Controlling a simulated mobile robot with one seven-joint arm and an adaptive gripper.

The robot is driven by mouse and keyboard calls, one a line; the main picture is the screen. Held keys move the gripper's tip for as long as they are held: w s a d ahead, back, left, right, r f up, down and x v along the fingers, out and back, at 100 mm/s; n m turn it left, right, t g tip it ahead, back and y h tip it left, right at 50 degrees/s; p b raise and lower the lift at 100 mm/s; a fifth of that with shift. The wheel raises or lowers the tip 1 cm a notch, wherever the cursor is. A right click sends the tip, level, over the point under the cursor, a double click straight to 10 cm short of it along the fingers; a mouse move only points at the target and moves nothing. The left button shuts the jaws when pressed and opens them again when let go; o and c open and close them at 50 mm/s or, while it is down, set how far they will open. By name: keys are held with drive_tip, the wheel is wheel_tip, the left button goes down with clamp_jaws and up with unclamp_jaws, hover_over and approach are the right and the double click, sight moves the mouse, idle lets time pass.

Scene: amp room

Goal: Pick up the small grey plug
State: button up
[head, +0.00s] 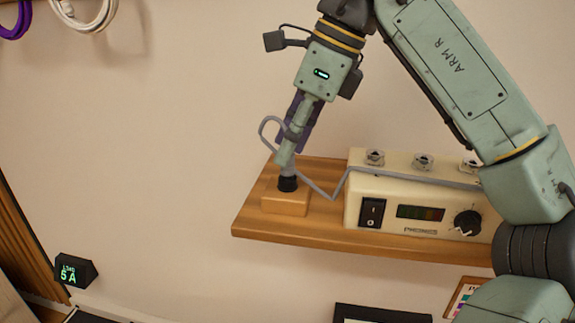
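The small grey plug (289,171) is upright at a black collar (288,184) on a small wooden block (285,203), on a wall shelf. A grey cable (322,191) runs from beside it to the cream amplifier; a loop of it shows left of the fingers. My gripper (286,160) points down from above, its fingertips at the top of the plug. The fingers are seen nearly edge-on and overlap, so I cannot tell whether they are closed on the plug. Part of the plug is hidden behind the near finger.
The cream amplifier (412,223) with a switch, meter and knob stands right of the block on the wooden shelf (335,232). A small black display (74,270) reads 5 A at lower left. Purple and white cables (88,20) hang at upper left. The wall between is bare.

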drive_tip(key=shift+x, duration=0.85)
drive_tip(key=shift+c, duration=0.2)
clamp_jaws()
